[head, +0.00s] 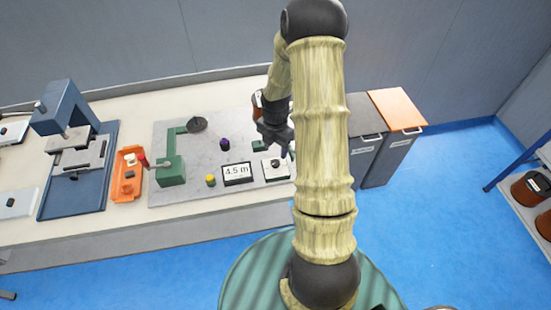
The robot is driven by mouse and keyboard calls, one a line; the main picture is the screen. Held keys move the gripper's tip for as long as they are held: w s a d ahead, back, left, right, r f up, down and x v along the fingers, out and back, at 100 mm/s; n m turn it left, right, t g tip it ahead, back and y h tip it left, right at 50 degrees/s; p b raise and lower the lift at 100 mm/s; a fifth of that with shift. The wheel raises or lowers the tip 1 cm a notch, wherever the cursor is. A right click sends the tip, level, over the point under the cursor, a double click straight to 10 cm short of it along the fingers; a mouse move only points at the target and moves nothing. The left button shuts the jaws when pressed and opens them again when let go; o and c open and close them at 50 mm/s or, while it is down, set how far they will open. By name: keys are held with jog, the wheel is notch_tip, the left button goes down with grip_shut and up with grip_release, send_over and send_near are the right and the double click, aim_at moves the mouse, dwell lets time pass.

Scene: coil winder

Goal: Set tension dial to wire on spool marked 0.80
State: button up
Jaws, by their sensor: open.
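A white plate with a dark round knob, which looks like the tension dial (275,163), lies at the right end of the grey work board. My gripper (279,148) is open and points down just above and behind this plate. I cannot tell whether it touches the knob. A brown and dark rounded thing, perhaps a spool (257,99), shows partly behind my gripper. Brown spools with pale labels (530,186) stand on the blue rack at the far right. The labels are too small to read, so I cannot tell which is marked 0.80.
An orange tray (127,190) and a blue press (64,108) stand left. Bins (390,140) stand right of the bench.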

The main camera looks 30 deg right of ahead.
aim_at(275, 162)
notch_tip(275, 162, down, 7)
jog(key=shift+r+p, duration=0.1)
jog(key=shift+p, duration=0.3)
jog(key=c, duration=1)
jog(key=shift+o, duration=0.2)
